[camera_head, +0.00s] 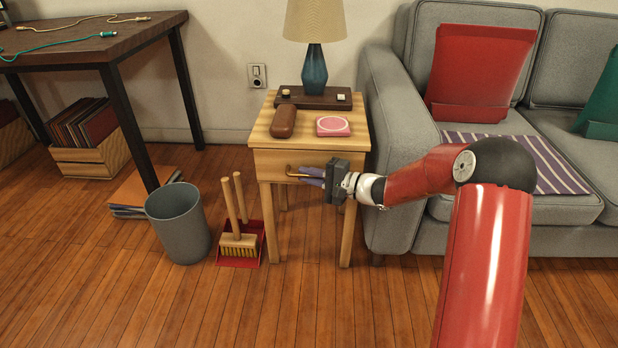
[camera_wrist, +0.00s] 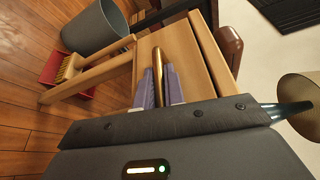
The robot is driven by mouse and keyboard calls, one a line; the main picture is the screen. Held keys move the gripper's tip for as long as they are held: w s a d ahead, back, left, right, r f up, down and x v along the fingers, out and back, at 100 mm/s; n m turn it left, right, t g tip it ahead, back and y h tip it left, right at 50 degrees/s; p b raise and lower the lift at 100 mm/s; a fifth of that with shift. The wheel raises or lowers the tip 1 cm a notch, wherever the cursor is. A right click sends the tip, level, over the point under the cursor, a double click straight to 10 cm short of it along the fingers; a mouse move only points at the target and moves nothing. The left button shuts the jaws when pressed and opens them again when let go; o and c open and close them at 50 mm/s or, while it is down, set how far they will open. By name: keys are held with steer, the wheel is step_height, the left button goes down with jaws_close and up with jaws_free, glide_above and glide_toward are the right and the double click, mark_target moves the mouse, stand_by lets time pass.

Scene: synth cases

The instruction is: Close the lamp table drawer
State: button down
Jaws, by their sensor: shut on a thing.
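The wooden lamp table (camera_head: 262,130) stands between the wall and the sofa. Its drawer front (camera_head: 268,163) is just below the tabletop and shows no clear gap in the head view. In the wrist view the drawer front (camera_wrist: 180,50) lies beside the tabletop edge, with a thin dark line between them; I cannot tell how far out it sits. My gripper (camera_head: 306,176) is at the drawer front, its purple fingers shut on the brass handle (camera_wrist: 158,62). The fingers (camera_wrist: 159,88) lie on both sides of the handle and hide part of it.
A brush and dustpan (camera_head: 240,245) and a grey bin (camera_head: 180,225) stand at left. The sofa (camera_head: 400,150) is close on the right.

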steer(key=c, duration=1.5)
jaws_free()
steer(key=shift+w, duration=0.2)
steer(key=shift+s+d, duration=0.1)
steer(key=shift+d, duration=0.05)
steer(key=v, duration=0.7)
steer(key=shift+s+d+r, duration=0.1)
steer(key=shift+d, duration=0.15)
